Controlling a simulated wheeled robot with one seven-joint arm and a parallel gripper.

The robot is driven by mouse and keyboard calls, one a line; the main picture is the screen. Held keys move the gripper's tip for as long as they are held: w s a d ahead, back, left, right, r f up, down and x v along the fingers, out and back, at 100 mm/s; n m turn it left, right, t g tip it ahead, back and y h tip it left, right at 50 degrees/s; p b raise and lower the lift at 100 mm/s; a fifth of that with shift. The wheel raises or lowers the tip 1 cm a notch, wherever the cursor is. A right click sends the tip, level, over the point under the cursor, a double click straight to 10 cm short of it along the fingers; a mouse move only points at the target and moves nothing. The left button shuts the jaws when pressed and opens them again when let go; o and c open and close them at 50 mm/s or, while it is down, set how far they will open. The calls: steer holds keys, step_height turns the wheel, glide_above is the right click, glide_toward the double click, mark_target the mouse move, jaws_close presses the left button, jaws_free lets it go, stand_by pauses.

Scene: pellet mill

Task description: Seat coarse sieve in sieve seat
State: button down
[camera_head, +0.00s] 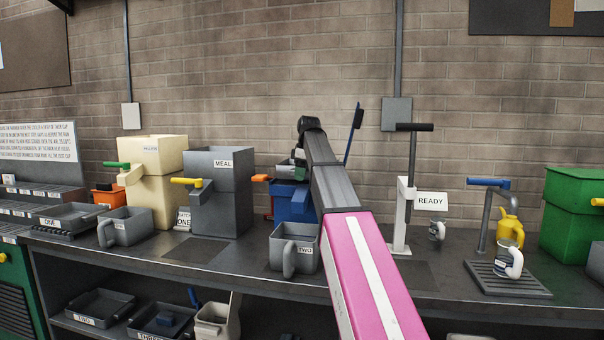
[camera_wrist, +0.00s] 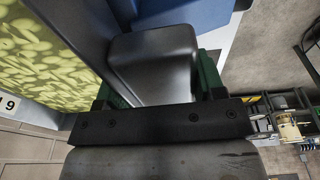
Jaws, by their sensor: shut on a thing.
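My gripper (camera_head: 299,164) is in front of the brick wall, above the blue hopper machine (camera_head: 291,203), and my arm hides part of that machine. In the wrist view my gripper (camera_wrist: 160,86) has its green fingers shut on a smooth grey handle-like block (camera_wrist: 152,58). I cannot tell whether this block belongs to the coarse sieve; no mesh shows. A blue surface (camera_wrist: 190,12) lies just beyond it. A thin dark-blue upright piece (camera_head: 353,135) stands tilted right of my arm. No sieve seat can be made out.
Cream (camera_head: 156,180) and grey MEAL (camera_head: 220,185) hoppers stand left on the bench. A grey mug marked TWO (camera_head: 296,246) is close to my arm. A white press stand (camera_head: 402,215) with a READY sign, mugs and a green bin (camera_head: 575,215) are right. Dark mats leave small clear patches.

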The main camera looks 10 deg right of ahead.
stand_by(0.4)
steer(key=shift+f, duration=1.1)
stand_by(0.8)
jaws_free()
steer(key=shift+r, duration=0.1)
stand_by(0.5)
steer(key=shift+s+d+r, duration=0.1)
steer(key=shift+d+r, duration=0.1)
steer(key=shift+r, duration=1.15)
steer(key=shift+s+d+r, duration=0.15)
steer(key=shift+r, duration=1.25)
steer(key=shift+s+d+r, duration=0.1)
steer(key=shift+d+r, duration=0.1)
steer(key=shift+r, duration=1.35)
